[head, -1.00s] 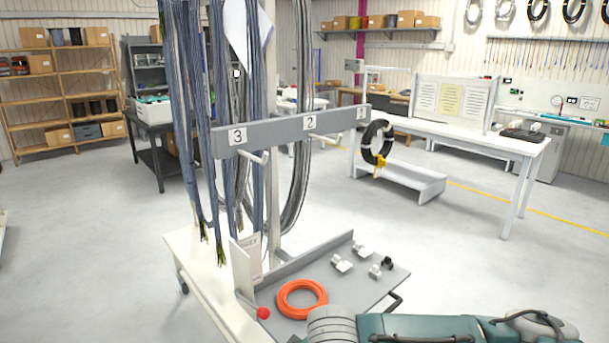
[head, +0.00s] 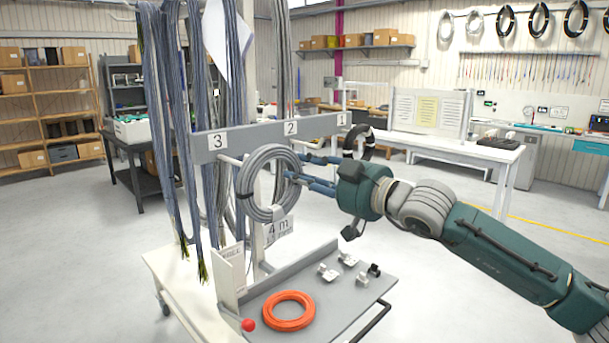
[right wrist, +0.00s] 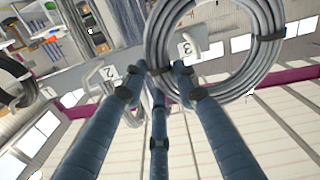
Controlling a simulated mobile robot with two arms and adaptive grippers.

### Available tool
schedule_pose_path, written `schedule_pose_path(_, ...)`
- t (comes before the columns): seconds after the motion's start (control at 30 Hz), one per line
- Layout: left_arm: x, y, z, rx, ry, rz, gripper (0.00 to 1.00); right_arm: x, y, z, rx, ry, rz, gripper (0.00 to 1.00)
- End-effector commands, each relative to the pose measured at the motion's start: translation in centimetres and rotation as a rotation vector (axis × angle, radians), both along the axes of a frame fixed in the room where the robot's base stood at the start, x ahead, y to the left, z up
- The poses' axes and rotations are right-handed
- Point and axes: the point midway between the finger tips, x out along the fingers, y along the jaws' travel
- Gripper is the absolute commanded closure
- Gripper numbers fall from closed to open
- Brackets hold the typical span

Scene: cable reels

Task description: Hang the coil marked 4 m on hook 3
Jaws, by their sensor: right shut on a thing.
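The grey coil (head: 247,178) with a white tag marked 4 m (head: 279,228) hangs upright in my right gripper (head: 294,170). The gripper is shut on the coil's right side; the coil also shows in the right wrist view (right wrist: 163,32), by the fingertips (right wrist: 157,80). Plate 3 (head: 218,141) is at the left end of the grey rail (head: 265,134). Hook 3 (head: 229,159) sticks out below it, at the coil's upper left edge. My left gripper is out of view.
A black coil (head: 366,142) hangs near plate 1 (head: 343,120). Hook 2 is hidden in the head view. Long blue-grey cable bundles (head: 180,120) hang left of and behind the rail. Below, a grey tray (head: 335,300) bears an orange coil (head: 289,311) and small white fittings (head: 327,272).

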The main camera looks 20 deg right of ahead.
Motion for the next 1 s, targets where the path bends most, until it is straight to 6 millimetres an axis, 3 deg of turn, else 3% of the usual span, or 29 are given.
schedule_pose_path(0.27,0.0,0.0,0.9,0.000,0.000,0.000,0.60,1.0,0.3,0.8,0.008,-0.007,0.002,1.00)
schedule_pose_path(1.0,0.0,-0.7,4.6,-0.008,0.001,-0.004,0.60,6.5,2.3,0.8,0.008,-0.006,0.002,1.00)
